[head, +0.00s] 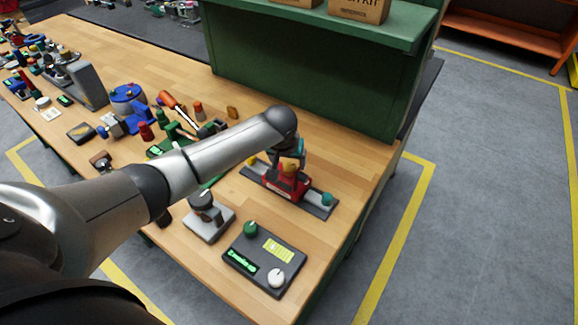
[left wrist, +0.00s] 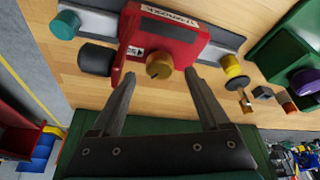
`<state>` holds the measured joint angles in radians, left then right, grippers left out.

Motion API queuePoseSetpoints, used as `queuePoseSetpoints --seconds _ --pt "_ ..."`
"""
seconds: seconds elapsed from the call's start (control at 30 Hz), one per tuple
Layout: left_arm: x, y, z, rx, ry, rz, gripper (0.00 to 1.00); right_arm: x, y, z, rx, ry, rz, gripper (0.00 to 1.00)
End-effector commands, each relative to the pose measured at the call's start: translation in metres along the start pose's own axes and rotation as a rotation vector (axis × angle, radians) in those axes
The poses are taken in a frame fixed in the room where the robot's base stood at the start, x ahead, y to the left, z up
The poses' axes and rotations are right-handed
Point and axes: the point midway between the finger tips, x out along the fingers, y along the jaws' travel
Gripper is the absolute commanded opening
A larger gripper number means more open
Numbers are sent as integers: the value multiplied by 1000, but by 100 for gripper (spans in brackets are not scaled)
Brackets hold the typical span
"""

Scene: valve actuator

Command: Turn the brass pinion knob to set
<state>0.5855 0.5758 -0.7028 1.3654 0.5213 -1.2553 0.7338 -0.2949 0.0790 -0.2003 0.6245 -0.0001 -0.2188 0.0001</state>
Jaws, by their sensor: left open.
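The brass pinion knob (left wrist: 159,66) sticks out of the red actuator body (left wrist: 175,38) in the left wrist view. A slot shows on its face. The red actuator (head: 283,187) sits on a dark grey rail (head: 318,207) on the wooden bench in the head view. My left gripper (left wrist: 160,74) is open, with one fingertip on either side of the knob and gaps visible between them. In the head view the left gripper (head: 290,152) is above the actuator and partly hidden by its own wrist. The right gripper is not in view.
A dark control box (head: 265,262) with a green knob and white dial stands in front of the actuator. A grey-based device (head: 208,218) is to its left. A green shelf (head: 310,75) rises behind. Several tools and devices crowd the bench's left; its right edge is close.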

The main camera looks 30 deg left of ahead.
Motion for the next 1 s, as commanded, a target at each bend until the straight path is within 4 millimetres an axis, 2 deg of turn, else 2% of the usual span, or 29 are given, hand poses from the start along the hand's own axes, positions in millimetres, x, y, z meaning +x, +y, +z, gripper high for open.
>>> queuePoseSetpoints --seconds 0.1,0.23,0.63,1.0 --pt "13 0 0 0 -1 -1 79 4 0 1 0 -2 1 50" --pt "21 0 0 1 0 1 79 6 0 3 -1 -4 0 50" --pt "25 0 0 1 1 0 78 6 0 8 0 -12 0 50" --pt "24 0 0 1 0 0 36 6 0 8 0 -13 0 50"
